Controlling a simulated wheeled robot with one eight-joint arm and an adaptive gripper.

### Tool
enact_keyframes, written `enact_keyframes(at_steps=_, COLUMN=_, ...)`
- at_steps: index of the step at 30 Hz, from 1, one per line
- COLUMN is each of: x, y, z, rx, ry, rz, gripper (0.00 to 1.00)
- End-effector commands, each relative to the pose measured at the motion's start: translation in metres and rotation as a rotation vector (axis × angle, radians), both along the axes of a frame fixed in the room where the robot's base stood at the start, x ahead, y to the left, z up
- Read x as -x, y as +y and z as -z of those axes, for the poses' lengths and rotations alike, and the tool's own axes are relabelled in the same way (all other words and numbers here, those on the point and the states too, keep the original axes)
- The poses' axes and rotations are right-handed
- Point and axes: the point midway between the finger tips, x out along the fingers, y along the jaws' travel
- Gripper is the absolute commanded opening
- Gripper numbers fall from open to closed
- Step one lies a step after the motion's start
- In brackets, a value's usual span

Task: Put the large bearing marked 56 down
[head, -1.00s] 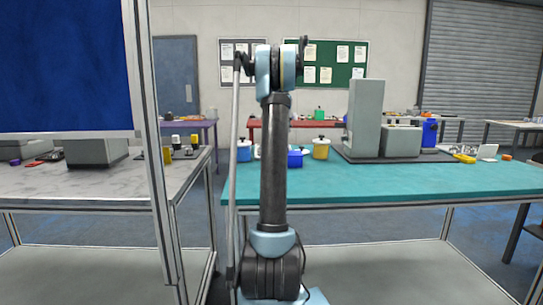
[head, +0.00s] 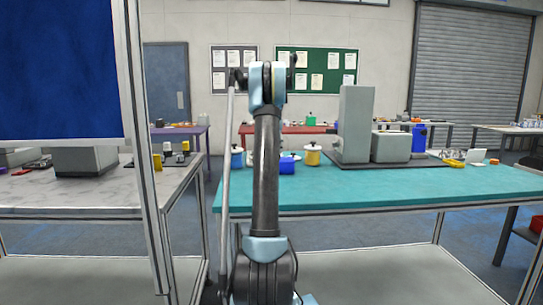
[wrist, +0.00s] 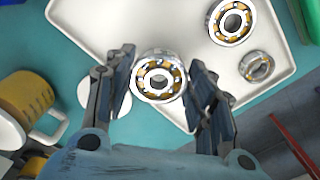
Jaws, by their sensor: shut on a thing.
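My gripper (wrist: 167,88) is shut on a large bearing (wrist: 142,83) in the wrist view, with a finger on either side of it. The bearing is a silver ring with orange-brown parts between its rings; I cannot read any number on it. It shows over the near part of a white tray (wrist: 110,22); I cannot tell whether it touches the tray. Two other bearings lie in the tray: a large one (wrist: 217,32) and a smaller one (wrist: 246,72) to the right. In the head view the gripper and the held bearing do not show.
A yellow mug (wrist: 22,98) and a white disc (wrist: 72,122) are left of the tray. A framed blue panel (head: 60,70) stands at left.

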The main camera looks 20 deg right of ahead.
Motion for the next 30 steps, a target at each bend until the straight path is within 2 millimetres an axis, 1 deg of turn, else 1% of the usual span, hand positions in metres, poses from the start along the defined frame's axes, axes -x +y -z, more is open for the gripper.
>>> enact_keyframes(at_steps=3, x=0.000, y=0.000, z=0.017, rx=0.000, ry=0.000, rz=0.000, gripper=0.13)
enact_keyframes(at_steps=6, x=0.000, y=0.001, z=0.024, rx=0.000, ry=0.000, rz=0.000, gripper=0.13)
enact_keyframes(at_steps=15, x=0.000, y=0.001, z=0.026, rx=0.000, ry=0.000, rz=-0.001, gripper=0.13)
enact_keyframes(at_steps=16, x=0.000, y=0.001, z=0.026, rx=0.000, ry=0.000, rz=-0.001, gripper=0.52)
enact_keyframes(at_steps=17, x=0.000, y=0.001, z=0.026, rx=0.000, ry=0.000, rz=-0.001, gripper=0.59)
enact_keyframes(at_steps=18, x=0.000, y=0.001, z=0.026, rx=0.000, ry=0.000, rz=-0.001, gripper=0.68)
enact_keyframes(at_steps=19, x=0.000, y=0.001, z=0.026, rx=0.000, ry=0.000, rz=-0.001, gripper=0.70)
enact_keyframes(at_steps=30, x=0.000, y=0.001, z=0.024, rx=0.000, ry=0.000, rz=-0.001, gripper=0.70)
